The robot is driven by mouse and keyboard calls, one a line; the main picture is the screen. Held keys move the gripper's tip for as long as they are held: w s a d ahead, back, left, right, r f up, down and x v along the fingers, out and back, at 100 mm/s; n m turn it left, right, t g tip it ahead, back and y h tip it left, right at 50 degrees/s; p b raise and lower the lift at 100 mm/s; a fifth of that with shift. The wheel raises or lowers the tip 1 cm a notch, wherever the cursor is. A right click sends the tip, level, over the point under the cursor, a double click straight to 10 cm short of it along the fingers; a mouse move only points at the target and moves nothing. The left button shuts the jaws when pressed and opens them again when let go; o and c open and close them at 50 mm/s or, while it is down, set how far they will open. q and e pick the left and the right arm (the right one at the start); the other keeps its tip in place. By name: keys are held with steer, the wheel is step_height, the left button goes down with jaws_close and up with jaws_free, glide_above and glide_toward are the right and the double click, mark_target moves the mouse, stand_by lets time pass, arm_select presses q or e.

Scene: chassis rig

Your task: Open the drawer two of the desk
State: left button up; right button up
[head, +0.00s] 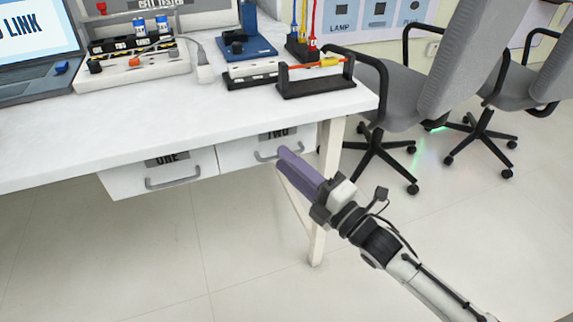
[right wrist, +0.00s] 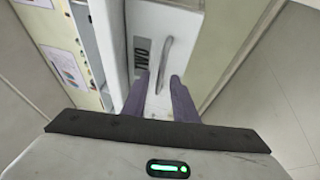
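Drawer two (head: 235,156) is the right one of two white drawers under the desk top and looks shut. Its label "TWO" and grey handle (head: 262,156) show beside my right gripper (head: 281,158), whose purple fingers point at the drawer front. In the right wrist view, the handle (right wrist: 166,58) runs lengthwise up the drawer front (right wrist: 187,20). The two fingertips (right wrist: 159,76) are apart, with the handle's near end seen between them. I cannot tell whether they touch the handle. My left gripper is out of view.
Drawer one (head: 125,180) is left of drawer two. The white desk top (head: 230,105) carries a laptop (head: 40,55) and several test fixtures. A white desk leg (head: 318,235) stands behind my right gripper. Grey office chairs (head: 440,75) stand to the right. The floor in front is clear.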

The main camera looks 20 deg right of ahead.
steer(key=shift+w+a, duration=0.2)
steer(key=shift+w, duration=0.2)
steer(key=shift+c, duration=0.4)
jaws_close()
stand_by(0.8)
